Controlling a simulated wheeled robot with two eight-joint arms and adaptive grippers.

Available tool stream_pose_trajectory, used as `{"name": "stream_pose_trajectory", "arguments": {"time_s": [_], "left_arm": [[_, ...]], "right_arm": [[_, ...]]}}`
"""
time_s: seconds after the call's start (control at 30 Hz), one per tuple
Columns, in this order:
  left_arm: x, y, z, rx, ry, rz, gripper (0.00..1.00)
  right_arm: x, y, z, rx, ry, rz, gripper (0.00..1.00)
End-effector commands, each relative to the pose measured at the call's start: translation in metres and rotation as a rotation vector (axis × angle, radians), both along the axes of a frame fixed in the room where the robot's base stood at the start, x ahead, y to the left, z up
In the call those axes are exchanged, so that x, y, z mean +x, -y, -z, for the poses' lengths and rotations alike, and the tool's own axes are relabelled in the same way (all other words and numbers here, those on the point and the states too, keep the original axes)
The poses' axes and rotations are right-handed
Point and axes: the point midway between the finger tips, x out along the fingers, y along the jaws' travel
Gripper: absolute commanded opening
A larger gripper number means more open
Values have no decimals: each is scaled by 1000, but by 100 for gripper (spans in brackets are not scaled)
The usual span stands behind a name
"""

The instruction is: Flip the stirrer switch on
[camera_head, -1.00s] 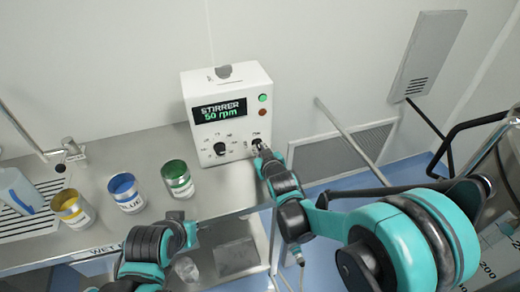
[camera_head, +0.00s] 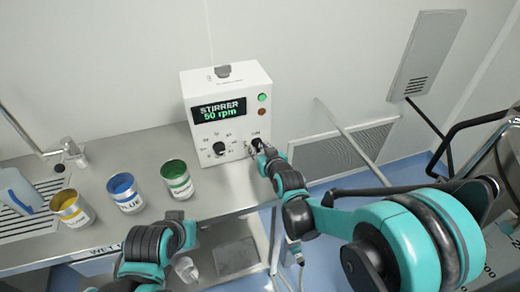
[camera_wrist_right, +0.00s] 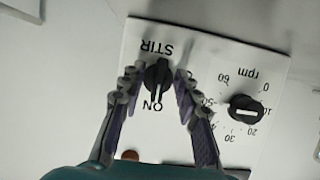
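The white stirrer box (camera_head: 240,85) stands on the steel bench. Its display (camera_head: 219,110) reads STIRRER 50 rpm, and the upper lamp beside it is green. The black stirrer switch (camera_wrist_right: 158,75) sits between the STIR and ON labels in the right wrist view, its narrow end toward ON. My right gripper (camera_wrist_right: 154,82) is open, with one finger on each side of the switch. I cannot tell whether either finger touches it. In the head view, my right gripper (camera_head: 262,153) partly covers the switch. My left gripper (camera_head: 188,234) is low at the bench front, its fingers unclear.
Green (camera_head: 178,180), blue (camera_head: 126,193) and yellow (camera_head: 71,208) cans stand on the bench to the left. A slanted rail (camera_head: 352,142) is right of the box.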

Motion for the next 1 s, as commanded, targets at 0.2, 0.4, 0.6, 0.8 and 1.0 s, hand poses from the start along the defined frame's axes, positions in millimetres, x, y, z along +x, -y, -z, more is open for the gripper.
{"name": "stream_pose_trajectory", "arguments": {"time_s": [0.2, 0.4, 0.6, 0.8, 1.0], "left_arm": [[0, 0, 0, 0, 0, 0, 0], [0, 0, 0, 0, 0, 0, 0], [0, 0, 0, 0, 0, 0, 0], [0, 0, 0, 0, 0, 0, 0], [0, 0, 0, 0, 0, 0, 0]], "right_arm": [[-12, 4, -6, 0, 1, 1, 32], [-45, 15, -20, 0, 0, 1, 32], [-77, 26, -33, 1, 0, 1, 32], [-97, 32, -43, 0, 0, 0, 32], [-105, 35, -45, 0, 0, 0, 32]]}}
